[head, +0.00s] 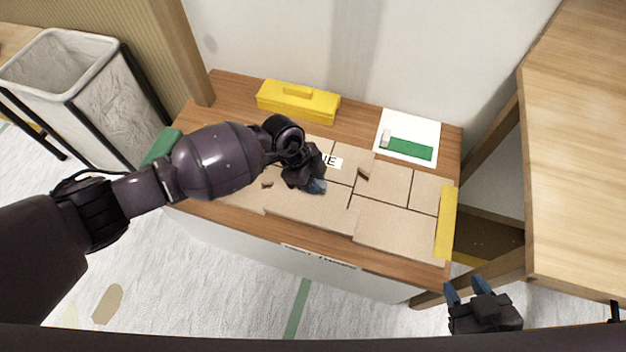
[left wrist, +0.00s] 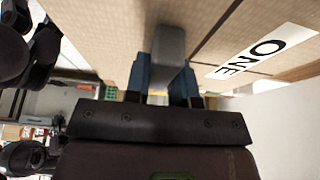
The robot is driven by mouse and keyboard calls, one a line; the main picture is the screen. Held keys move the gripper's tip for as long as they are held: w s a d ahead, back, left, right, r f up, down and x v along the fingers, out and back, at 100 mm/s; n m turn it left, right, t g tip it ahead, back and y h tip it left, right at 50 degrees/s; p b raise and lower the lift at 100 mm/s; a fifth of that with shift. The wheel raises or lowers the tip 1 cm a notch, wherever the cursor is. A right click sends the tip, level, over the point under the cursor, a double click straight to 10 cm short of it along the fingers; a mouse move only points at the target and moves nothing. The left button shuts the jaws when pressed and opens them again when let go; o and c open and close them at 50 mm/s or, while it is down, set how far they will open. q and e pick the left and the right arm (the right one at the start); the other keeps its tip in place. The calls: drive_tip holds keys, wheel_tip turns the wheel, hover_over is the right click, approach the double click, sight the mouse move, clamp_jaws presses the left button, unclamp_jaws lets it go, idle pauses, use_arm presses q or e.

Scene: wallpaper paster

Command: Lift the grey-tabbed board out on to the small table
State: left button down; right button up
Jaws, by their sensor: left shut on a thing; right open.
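My left gripper (head: 316,186) reaches over the brown panels (head: 390,228) that lie on a low wooden cabinet top. In the left wrist view its blue fingers are shut on a grey tab (left wrist: 169,50), close to a brown panel face. A white label (left wrist: 262,53) reading ONE is beside it; the label is partly hidden in the head view (head: 332,162). How the tab joins a board is hidden by my gripper. My right gripper (head: 467,288) is open and empty, at the lower right. I cannot tell which surface is the small table.
A wooden table (head: 575,120) stands at the right. A yellow box (head: 298,102) and a white card (head: 409,124) with a green bar and grey square are at the back. A yellow strip (head: 447,222) edges the panels; a green piece (head: 160,147) and a bin (head: 110,90) are left.

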use_arm(q)
drive_tip(key=shift+w+r+p, duration=0.1)
drive_tip(key=shift+r+p, duration=0.3)
drive_tip(key=shift+r, duration=0.25)
drive_tip(key=shift+r+p, duration=1.15)
drive_tip(key=shift+r, duration=0.3)
use_arm(e)
drive_tip(key=shift+t, duration=0.6)
drive_tip(key=r, duration=0.1)
drive_tip(key=w+r, duration=0.1)
drive_tip(key=r, duration=0.1)
drive_tip(key=w+r, duration=0.1)
drive_tip(key=r, duration=0.1)
drive_tip(key=shift+r, duration=0.15)
use_arm(q)
drive_tip(key=shift+f, duration=0.15)
